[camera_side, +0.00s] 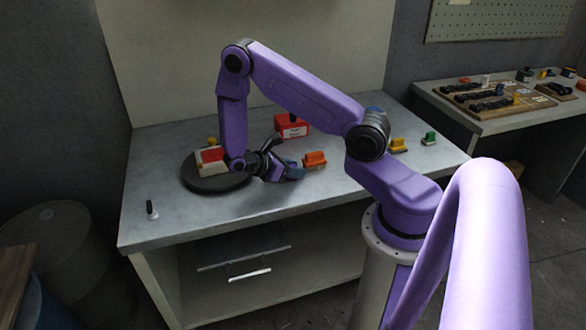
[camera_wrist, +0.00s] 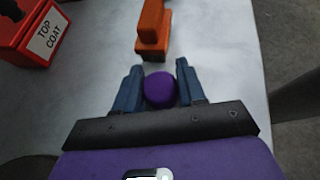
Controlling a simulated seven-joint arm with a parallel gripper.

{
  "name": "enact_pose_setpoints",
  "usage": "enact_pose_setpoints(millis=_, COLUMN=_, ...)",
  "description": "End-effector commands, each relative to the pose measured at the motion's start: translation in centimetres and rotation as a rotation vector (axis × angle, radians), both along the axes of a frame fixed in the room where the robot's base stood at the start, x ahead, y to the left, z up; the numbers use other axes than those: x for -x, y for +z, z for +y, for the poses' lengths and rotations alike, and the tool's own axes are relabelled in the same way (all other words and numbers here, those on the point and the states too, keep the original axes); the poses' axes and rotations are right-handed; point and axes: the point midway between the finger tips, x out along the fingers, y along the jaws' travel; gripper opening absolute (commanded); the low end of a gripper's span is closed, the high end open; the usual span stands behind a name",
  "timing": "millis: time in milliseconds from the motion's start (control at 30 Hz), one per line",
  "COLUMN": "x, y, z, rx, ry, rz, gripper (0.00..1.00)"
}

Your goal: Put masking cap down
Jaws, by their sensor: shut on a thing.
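My gripper (camera_side: 292,173) is low over the grey table, to the right of the dark round turntable. In the wrist view its two blue fingers (camera_wrist: 158,78) are closed around a round purple piece (camera_wrist: 160,90), which looks like the masking cap. I cannot make out the cap in the side view. I cannot tell whether its underside touches the table.
An orange block (camera_side: 314,160) stands just beyond the fingers. A red box marked TOP COAT (camera_side: 292,126) is behind. The dark turntable (camera_side: 208,186) carries a red and white part. Yellow (camera_side: 398,145) and green (camera_side: 430,138) pieces stand right. The front-left table is mostly bare.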

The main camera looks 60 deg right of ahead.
Motion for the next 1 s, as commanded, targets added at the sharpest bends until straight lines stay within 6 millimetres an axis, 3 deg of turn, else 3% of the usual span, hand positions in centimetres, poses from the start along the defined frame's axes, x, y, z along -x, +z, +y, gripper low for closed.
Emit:
enact_pose_setpoints(millis=300, x=0.0, y=-0.2, z=0.0, rx=0.0, ry=0.0, rz=0.001, gripper=0.12)
enact_pose_setpoints(millis=333, x=0.0, y=-0.3, z=0.0, rx=0.0, ry=0.0, rz=0.001, gripper=0.43)
enact_pose_setpoints(millis=400, x=0.0, y=-0.2, z=0.0, rx=0.0, ry=0.0, rz=0.0, gripper=0.66)
enact_pose_setpoints(millis=767, x=0.0, y=0.0, z=0.0, rx=-0.001, ry=0.0, rz=-0.001, gripper=0.66)
enact_pose_setpoints(millis=1000, x=-1.6, y=1.6, z=2.5, rx=-0.001, ry=0.003, rz=-0.004, gripper=0.66)
